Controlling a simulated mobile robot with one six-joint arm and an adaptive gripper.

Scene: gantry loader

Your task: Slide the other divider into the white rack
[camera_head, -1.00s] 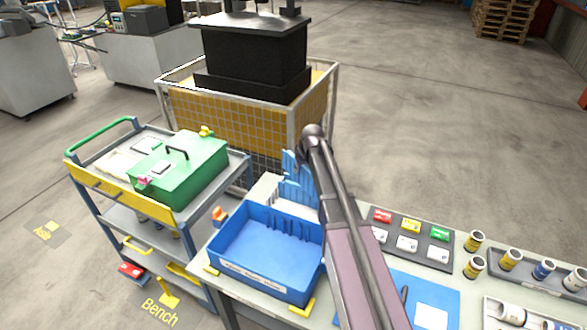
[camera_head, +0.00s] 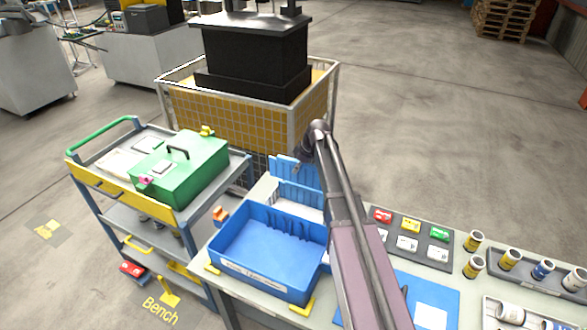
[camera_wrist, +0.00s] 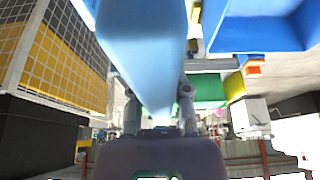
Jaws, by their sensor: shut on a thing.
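My gripper (camera_wrist: 160,112) is shut on a blue divider, which fills the upper middle of the wrist view (camera_wrist: 150,50). The second divider stands upright in the white rack (camera_head: 312,213), behind the blue tray. My arm hides the right side of the rack and most of my gripper in the head view. I cannot tell whether the held divider touches the rack.
The blue tray (camera_head: 240,270) sits in front of the rack on the bench (camera_head: 232,286). Colour-labelled cards (camera_head: 411,225) and several small jars (camera_head: 474,240) lie to the right. A cart (camera_head: 150,212) with a green box (camera_head: 180,165) stands left, and a mesh cage (camera_head: 235,128) behind.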

